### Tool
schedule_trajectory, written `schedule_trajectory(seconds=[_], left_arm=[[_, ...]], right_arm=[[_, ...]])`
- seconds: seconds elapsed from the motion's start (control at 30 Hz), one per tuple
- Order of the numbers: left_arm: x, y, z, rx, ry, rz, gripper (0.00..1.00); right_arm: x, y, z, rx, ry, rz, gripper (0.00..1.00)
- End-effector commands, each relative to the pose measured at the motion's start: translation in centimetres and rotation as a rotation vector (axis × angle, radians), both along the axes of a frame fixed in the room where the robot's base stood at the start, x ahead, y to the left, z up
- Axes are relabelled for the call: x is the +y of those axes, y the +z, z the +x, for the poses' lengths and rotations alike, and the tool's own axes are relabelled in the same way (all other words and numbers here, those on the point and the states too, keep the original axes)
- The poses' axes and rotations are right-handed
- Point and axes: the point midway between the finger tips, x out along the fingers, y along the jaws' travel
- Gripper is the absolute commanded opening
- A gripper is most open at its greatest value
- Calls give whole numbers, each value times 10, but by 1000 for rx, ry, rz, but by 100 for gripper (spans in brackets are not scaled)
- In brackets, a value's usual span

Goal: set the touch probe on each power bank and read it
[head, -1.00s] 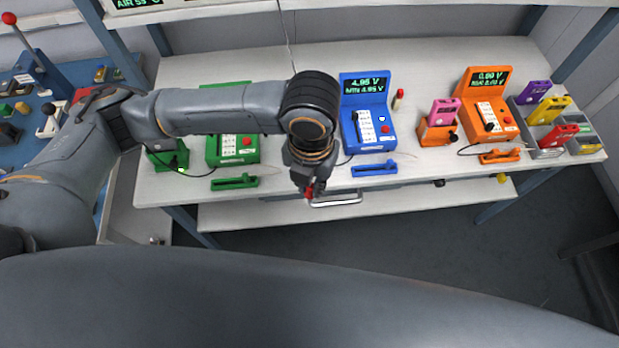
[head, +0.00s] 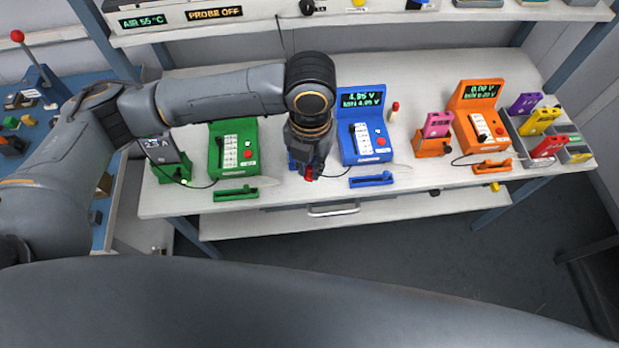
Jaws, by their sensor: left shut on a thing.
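My left gripper (head: 309,176) is shut on a small red thing (head: 309,173), mostly hidden by the fingers, at the bench front, left of the blue tester (head: 362,140). A sliver of blue (head: 292,161) shows behind the gripper. The blue tester reads 4.95 V. The orange tester (head: 480,127) reads 0.00 V; a pink power bank (head: 437,124) stands in the orange cradle (head: 432,148) beside it. The green tester (head: 233,150) has its display hidden by my arm. Purple (head: 525,103), yellow (head: 538,121) and red (head: 548,146) power banks stand in a grey tray at right. My right gripper is out of view.
Low green (head: 235,194), blue (head: 372,180) and orange (head: 491,167) holders lie along the front edge. A shelf above carries a display (head: 214,14) reading PROBE OFF. A drawer handle (head: 333,210) is below the bench edge.

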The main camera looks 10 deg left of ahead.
Motion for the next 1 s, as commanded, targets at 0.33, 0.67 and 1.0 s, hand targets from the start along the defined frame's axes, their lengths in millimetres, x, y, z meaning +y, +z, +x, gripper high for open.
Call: schedule_trajectory(seconds=[0.33, 0.67, 1.0], left_arm=[[4, -1, 28, -1, 0, 0, 0], [10, -2, 69, -1, 3, 1, 0], [15, -3, 104, -1, 1, 0, 0]], right_arm=[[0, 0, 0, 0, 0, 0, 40], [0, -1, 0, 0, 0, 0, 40], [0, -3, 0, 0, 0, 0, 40]])
